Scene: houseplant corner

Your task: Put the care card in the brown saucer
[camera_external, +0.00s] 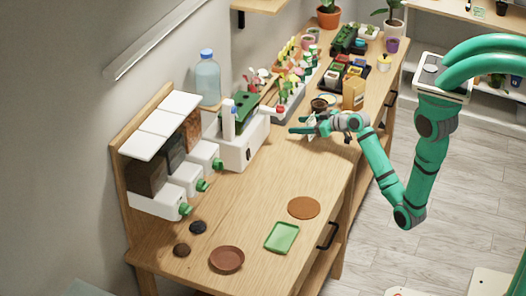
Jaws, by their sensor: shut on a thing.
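My gripper (302,126) is over the middle of the wooden bench, near its right edge, with its fingers pointing left. It is shut on a small whitish thing, which looks like the care card (311,128); the fingers hide part of it, and its face cannot be read. The brown saucer (227,259) lies at the near end of the bench, well apart from my gripper. It is round, with a raised rim, and looks empty.
A green tray (282,237) and a flat orange-brown disc (304,208) lie right of the saucer. Two small dark round things (190,238) lie left of it. White dispensers (172,190) line the wall side. Pots and boxes crowd the far end. The bench middle is clear.

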